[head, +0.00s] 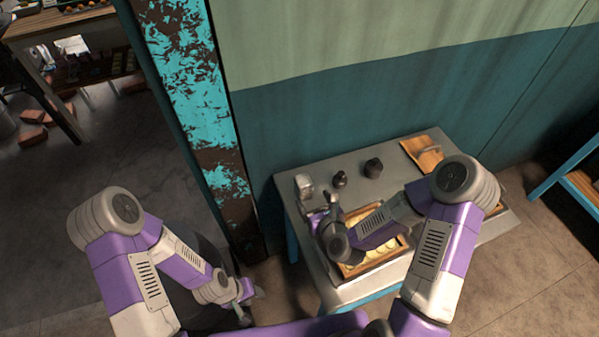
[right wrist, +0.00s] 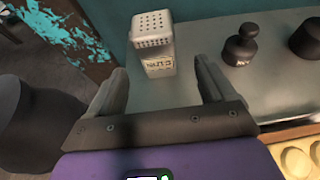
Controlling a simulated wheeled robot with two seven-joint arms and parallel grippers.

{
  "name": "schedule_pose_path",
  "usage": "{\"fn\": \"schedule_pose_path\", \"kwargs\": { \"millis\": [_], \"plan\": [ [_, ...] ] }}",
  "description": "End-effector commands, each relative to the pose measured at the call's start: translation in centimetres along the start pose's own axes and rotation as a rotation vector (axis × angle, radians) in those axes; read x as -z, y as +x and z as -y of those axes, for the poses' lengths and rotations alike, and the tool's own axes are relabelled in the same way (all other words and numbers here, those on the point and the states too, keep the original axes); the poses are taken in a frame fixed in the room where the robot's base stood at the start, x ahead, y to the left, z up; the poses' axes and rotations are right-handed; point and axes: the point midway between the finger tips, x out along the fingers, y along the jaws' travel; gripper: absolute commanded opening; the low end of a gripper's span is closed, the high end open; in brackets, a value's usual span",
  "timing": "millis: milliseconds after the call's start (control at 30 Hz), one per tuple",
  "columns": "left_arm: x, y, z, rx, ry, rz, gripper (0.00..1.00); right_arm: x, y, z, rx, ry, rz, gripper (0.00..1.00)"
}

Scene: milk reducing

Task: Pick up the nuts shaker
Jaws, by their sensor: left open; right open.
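A grey metal shaker with a perforated top and a label (right wrist: 153,50) stands upright on the table, straight ahead of my right gripper (right wrist: 160,66); its lettering is too small to read surely. The shaker also shows in the head view (head: 304,185) at the table's back left corner. My right gripper is open and empty. Its two fingers point at the shaker, which stands beyond the fingertips, apart from them. In the head view my right gripper (head: 321,203) is just in front of the shaker. My left gripper (head: 252,288) hangs open and empty left of the table.
A dark knobbed object (right wrist: 239,47) and a dark round one (right wrist: 308,38) stand right of the shaker. A wooden tray (head: 353,272) with pale round pieces lies under my right arm. A wooden board (head: 417,149) lies at the back. A blue-flaked post (head: 185,75) rises to the left.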

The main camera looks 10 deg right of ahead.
Motion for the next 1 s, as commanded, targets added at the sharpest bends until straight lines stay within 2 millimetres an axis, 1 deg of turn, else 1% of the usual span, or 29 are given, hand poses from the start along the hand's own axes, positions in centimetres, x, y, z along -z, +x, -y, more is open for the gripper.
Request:
{"fn": "schedule_pose_path", "kwargs": {
  "millis": [33,167,367,500,600,733,933,967,1000],
  "plan": [
    [0.0,0.3,0.1,0.000,0.000,0.001,0.43,0.1,0.2,0.1,0.003,0.013,0.006,0.83],
    [0.0,0.3,0.1,0.000,0.000,0.001,0.43,0.1,1.4,0.1,0.005,0.025,0.009,0.83],
    [0.0,0.6,0.2,0.000,0.000,0.001,0.43,0.2,3.6,-0.2,0.003,0.022,0.008,0.83],
    [0.0,0.9,0.3,0.000,0.000,0.001,0.43,0.5,5.8,-0.6,0.003,0.021,0.009,0.83],
    [0.0,0.9,0.4,0.000,0.000,0.000,0.43,0.4,7.0,-0.5,0.004,0.021,0.009,0.83],
    [0.0,1.0,0.4,0.000,0.000,0.000,0.43,0.4,7.6,-0.4,0.005,0.022,0.007,0.83],
    [0.0,1.0,0.4,0.000,0.000,0.000,0.43,0.4,7.6,-0.4,0.005,0.022,0.006,0.83],
    [0.0,1.0,0.4,0.000,0.000,0.000,0.43,0.4,7.6,-0.4,0.005,0.022,0.006,0.80],
    [0.0,1.0,0.4,0.000,0.000,0.000,0.43,0.4,7.6,-0.4,0.005,0.022,0.006,0.74]
  ]
}}
